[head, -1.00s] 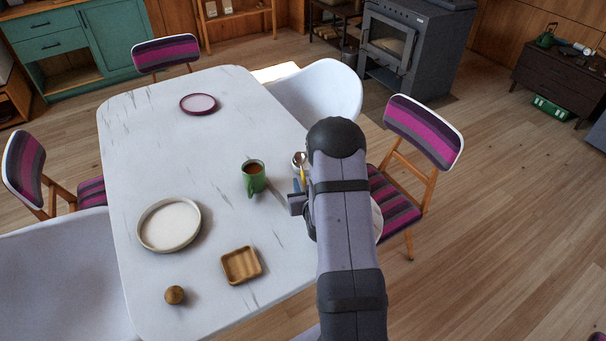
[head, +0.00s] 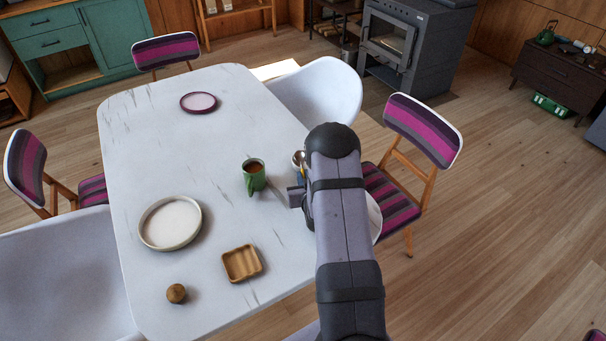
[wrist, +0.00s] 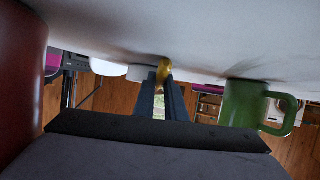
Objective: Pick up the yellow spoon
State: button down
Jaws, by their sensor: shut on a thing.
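My gripper (wrist: 161,90) shows in the wrist view with its two dark fingers close together. They are shut on the yellow spoon (wrist: 164,68), whose yellow end shows between the fingertips, close to the pale table surface. In the head view, only a small part of the spoon (head: 302,156) shows beside my arm, near the right edge of the table. My arm hides most of the gripper and the rest of the spoon there. I cannot tell whether the spoon is clear of the table.
A green mug (head: 254,177) stands left of my gripper; it also shows in the wrist view (wrist: 243,104). A cream plate (head: 170,222), a square wooden dish (head: 242,263) and a small round wooden thing (head: 176,293) are farther left. A large dark red thing (wrist: 20,80) fills the wrist view's left edge.

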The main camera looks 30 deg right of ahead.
jog(key=shift+r, duration=0.1)
notch_tip(320, 180, up, 10)
jog(key=b, duration=0.1)
dwell(0.8)
jog(key=w+d+r+n+g+y+p, duration=0.1)
jog(key=w+d+r+g+y+p, duration=0.1)
jog(key=w+r, duration=0.55)
jog(key=shift+m+g+h, duration=0.5)
jog(key=shift+m+g, duration=0.2)
jog(key=shift+s+d+f, duration=0.3)
jog(key=shift+s+f, duration=0.1)
jog(key=shift+f, duration=0.35)
jog(key=shift+s+d+f, duration=0.35)
jog(key=shift+s+f, duration=0.1)
jog(key=shift+f, duration=0.25)
jog(key=shift+s+d+f, duration=0.3)
jog(key=shift+s+f, duration=0.1)
jog(key=shift+f, duration=0.35)
